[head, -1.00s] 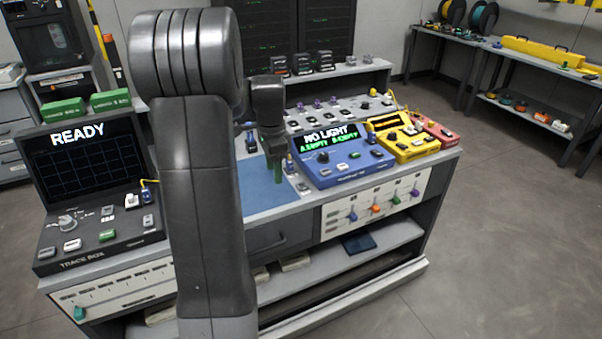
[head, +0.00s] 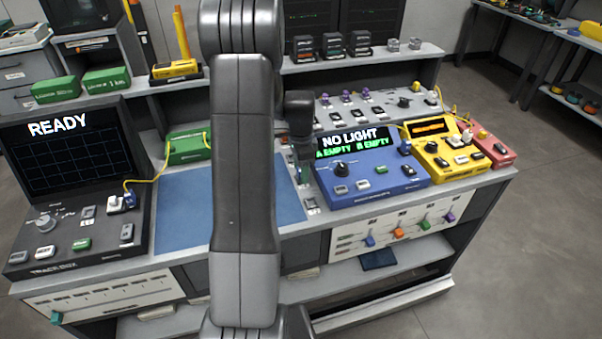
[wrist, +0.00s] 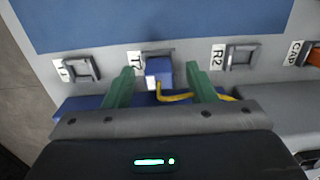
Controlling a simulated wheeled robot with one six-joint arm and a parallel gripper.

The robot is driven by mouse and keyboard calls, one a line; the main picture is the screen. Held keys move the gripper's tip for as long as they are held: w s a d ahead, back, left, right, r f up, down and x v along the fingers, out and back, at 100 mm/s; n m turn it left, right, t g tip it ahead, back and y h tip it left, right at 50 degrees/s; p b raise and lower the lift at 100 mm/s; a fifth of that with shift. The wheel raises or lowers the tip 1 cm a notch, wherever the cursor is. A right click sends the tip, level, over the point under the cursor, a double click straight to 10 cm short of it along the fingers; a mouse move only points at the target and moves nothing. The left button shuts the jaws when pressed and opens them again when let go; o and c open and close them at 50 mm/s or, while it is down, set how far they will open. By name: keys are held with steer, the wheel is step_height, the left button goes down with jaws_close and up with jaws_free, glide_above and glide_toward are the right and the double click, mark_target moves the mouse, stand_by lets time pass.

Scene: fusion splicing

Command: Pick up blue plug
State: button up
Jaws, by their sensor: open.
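The blue plug (wrist: 159,73) sits at the socket labelled T2 in the wrist view, with a yellow cable curving off to the right below it. My gripper (wrist: 160,82) is open, its two green fingers on either side of the plug with gaps to it. In the head view my gripper (head: 304,174) points down at the left edge of the blue meter box (head: 370,180). My arm hides part of the area there, and I cannot make out the plug in that view.
Empty sockets T1 (wrist: 81,68) and R2 (wrist: 241,57) flank the plug. A blue mat (head: 183,212) lies clear to the left. The black trace box (head: 75,180) reads READY. The yellow box (head: 448,150) stands right of the blue meter box.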

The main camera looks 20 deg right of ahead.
steer(key=shift+f, duration=0.3)
steer(key=c, duration=1.1)
steer(key=shift+o, duration=0.2)
step_height(320, 180, up, 10)
steer(key=shift+r, duration=0.1)
